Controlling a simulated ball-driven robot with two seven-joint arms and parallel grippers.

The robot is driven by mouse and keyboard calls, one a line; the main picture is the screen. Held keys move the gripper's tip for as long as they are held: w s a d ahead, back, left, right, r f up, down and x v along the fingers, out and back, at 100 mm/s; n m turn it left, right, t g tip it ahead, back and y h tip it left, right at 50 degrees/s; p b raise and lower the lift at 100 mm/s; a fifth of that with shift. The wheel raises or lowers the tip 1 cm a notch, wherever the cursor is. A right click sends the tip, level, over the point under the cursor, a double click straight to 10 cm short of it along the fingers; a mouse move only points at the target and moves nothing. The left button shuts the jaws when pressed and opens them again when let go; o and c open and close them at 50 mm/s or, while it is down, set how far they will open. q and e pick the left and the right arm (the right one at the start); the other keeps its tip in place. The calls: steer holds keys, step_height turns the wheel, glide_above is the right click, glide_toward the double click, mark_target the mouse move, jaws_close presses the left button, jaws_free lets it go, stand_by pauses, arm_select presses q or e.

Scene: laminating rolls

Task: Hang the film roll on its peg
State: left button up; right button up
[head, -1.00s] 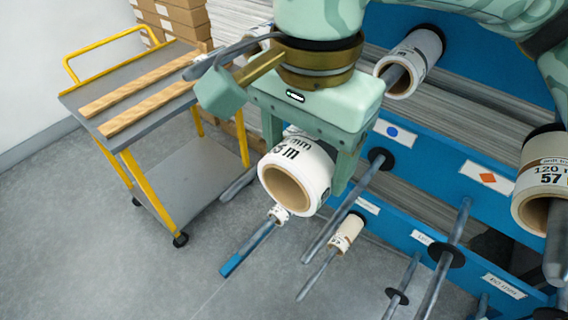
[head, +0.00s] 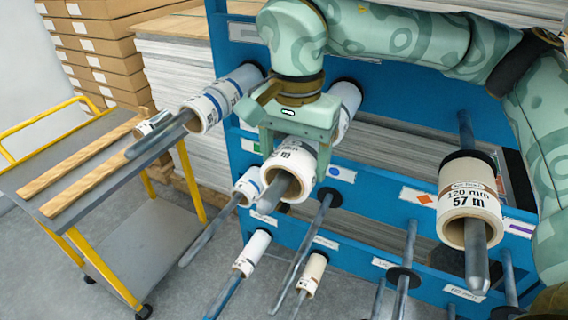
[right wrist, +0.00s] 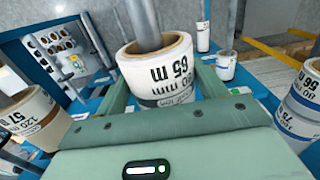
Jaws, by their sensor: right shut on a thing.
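The white film roll (head: 297,160) with black print and a brown cardboard core is between the fingers of my right gripper (head: 296,146), which is shut on it. A grey peg (head: 276,194) sticks out of the roll's core toward the lower left, so the roll is around the peg. In the right wrist view the roll (right wrist: 160,76) reads 65 m, and the peg (right wrist: 147,24) passes through its core. The peg's root is hidden behind the roll and gripper. My left gripper is not in view.
The blue rack (head: 370,217) carries several other rolls, including a 57 m roll (head: 468,200) at right and a blue-striped roll (head: 212,103) at upper left. Bare pegs, such as one (head: 304,250) below, stick out. A yellow-handled trolley (head: 105,170) stands at left with wooden strips.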

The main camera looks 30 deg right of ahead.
steer(key=w+d+p, duration=0.1)
steer(key=w+d, duration=0.1)
steer(key=w+d+p, duration=0.2)
steer(key=d, duration=0.1)
steer(key=shift+d+r, duration=0.15)
steer(key=shift+r, duration=0.05)
steer(key=shift+w+d+f+p, duration=0.2)
steer(key=shift+w+d+p, duration=0.5)
steer(key=shift+w+d, duration=0.15)
steer(key=o, duration=1.2)
steer(key=shift+c, duration=0.2)
steer(key=shift+s, duration=0.1)
